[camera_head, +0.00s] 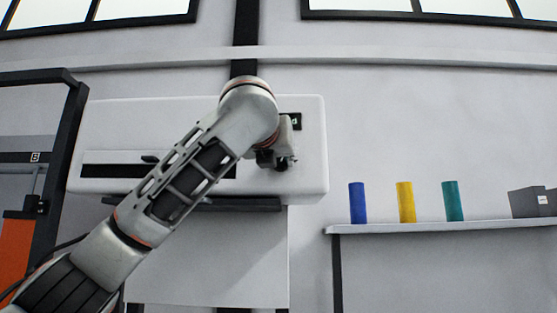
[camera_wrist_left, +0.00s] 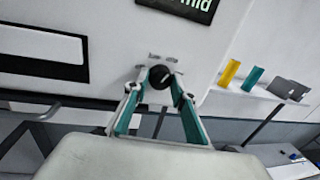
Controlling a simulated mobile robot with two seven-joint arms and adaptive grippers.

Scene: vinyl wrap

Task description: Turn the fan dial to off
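The fan dial (camera_wrist_left: 160,77) is a round black knob with a pale pointer line on the white machine front. In the left wrist view it sits between the fingertips of my left gripper (camera_wrist_left: 158,86). The teal-lined fingers stand apart on either side of it, with small gaps seeming to show; contact is not clear. A dark display (camera_wrist_left: 196,5) above the dial shows green-white letters, partly cut off, seemingly "mid". In the head view my left gripper (camera_head: 272,157) is at the machine's right end; my arm hides much of it. My right gripper is not in view.
The white machine (camera_head: 312,170) has a long dark slot (camera_head: 112,171) and a dark ledge below. To the right, a shelf (camera_head: 440,228) holds blue (camera_head: 357,203), yellow (camera_head: 405,202) and teal (camera_head: 453,201) rolls and grey boxes (camera_head: 530,202). A dark frame stands at the left.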

